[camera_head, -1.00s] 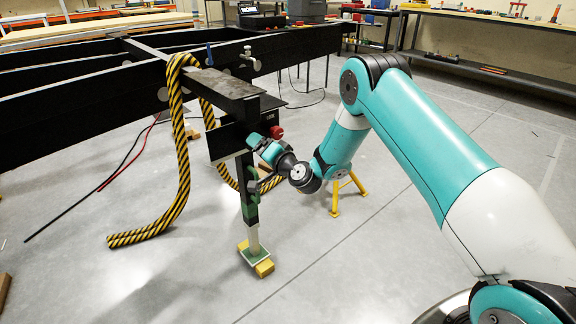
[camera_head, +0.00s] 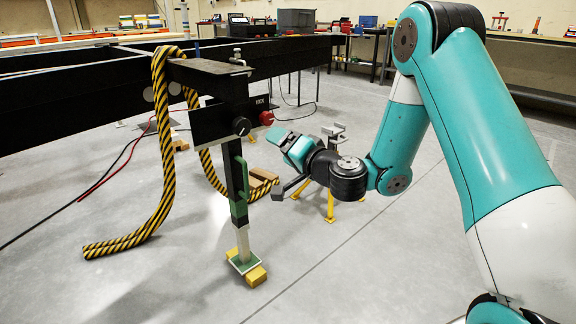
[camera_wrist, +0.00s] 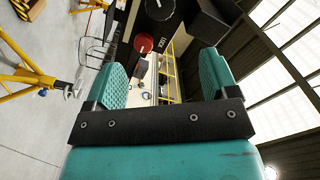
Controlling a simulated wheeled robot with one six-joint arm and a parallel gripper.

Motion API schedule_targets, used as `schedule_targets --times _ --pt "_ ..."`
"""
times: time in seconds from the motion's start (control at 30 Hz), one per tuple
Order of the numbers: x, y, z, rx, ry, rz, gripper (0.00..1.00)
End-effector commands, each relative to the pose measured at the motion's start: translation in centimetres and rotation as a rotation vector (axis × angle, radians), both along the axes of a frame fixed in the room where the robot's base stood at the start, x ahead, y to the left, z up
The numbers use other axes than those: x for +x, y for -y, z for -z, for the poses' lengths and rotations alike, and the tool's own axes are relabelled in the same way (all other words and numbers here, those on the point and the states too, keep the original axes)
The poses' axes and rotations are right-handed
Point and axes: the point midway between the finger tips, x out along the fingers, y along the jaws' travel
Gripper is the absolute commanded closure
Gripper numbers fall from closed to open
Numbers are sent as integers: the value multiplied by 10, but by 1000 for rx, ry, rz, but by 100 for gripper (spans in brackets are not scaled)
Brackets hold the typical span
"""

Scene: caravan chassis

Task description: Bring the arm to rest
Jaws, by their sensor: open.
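My gripper (camera_head: 277,138) is teal and open, just right of the black chassis leg and apart from it. In the wrist view my gripper (camera_wrist: 163,78) shows two teal fingers spread wide with nothing between them. My arm (camera_head: 400,130) is bent, with the elbow high at the upper right and the forearm hanging down to the wrist. The black panel marked LOCK (camera_head: 215,121), with a black knob and a red knob (camera_head: 266,118), is left of the gripper. The red knob also shows in the wrist view (camera_wrist: 141,43).
The support leg has a green handle (camera_head: 239,190) and stands on a yellow block (camera_head: 256,276). A black-and-yellow striped hose (camera_head: 165,160) hangs over the chassis beam (camera_head: 60,130). A yellow stand (camera_head: 330,205) is behind my wrist. Open floor lies at the front right.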

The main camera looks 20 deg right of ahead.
Motion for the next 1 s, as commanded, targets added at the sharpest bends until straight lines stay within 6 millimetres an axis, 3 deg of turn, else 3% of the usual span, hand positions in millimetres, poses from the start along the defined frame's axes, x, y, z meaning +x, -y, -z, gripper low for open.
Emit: schedule_targets --times 0.2,0.73,0.87,0.97,1.0 --pt "-10 3 1 0 0 0 20" --pt "-11 -1 -3 -5 2 -13 20" --pt "-24 -34 -23 -57 12 -144 20" --pt "-54 -86 -48 -160 5 -366 20" --pt "-73 -109 -57 -220 -10 -477 20"
